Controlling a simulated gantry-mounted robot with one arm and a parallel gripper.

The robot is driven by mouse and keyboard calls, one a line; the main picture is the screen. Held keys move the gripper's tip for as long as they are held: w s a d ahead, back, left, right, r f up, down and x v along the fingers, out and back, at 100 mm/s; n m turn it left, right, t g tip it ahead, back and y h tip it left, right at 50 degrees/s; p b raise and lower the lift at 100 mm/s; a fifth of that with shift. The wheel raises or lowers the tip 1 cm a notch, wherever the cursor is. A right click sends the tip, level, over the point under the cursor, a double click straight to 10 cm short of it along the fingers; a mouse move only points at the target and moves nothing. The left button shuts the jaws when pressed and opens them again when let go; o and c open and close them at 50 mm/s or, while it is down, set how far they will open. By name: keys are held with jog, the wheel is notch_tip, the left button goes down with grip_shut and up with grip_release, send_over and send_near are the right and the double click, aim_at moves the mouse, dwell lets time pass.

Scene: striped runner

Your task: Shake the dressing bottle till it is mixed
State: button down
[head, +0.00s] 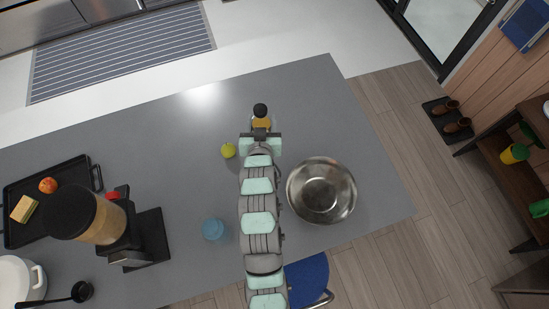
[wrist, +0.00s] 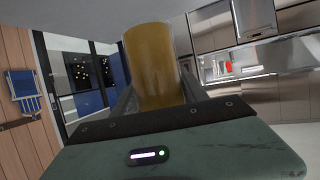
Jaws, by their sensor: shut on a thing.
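The dressing bottle (head: 261,124) has a black cap and amber contents. In the head view it is at the far end of my arm, over the grey counter. My gripper (head: 261,133) is shut on the bottle. In the wrist view the bottle (wrist: 151,65) stands between the two fingers of my gripper (wrist: 155,97), and its amber body fills the gap. Its cap is out of the wrist view. The wrist view looks tilted, with the room behind slanted. I cannot tell how high the bottle is above the counter.
A metal bowl (head: 321,190) is right of my arm, and a yellow-green fruit (head: 228,151) lies close on the left. The counter's far middle is clear.

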jog(key=w+a, duration=0.2)
jog(key=w, duration=0.3)
jog(key=s+d, duration=0.3)
jog(key=s, duration=0.5)
jog(key=s+d, duration=0.2)
jog(key=s, duration=0.5)
jog(key=shift+s+d, duration=0.4)
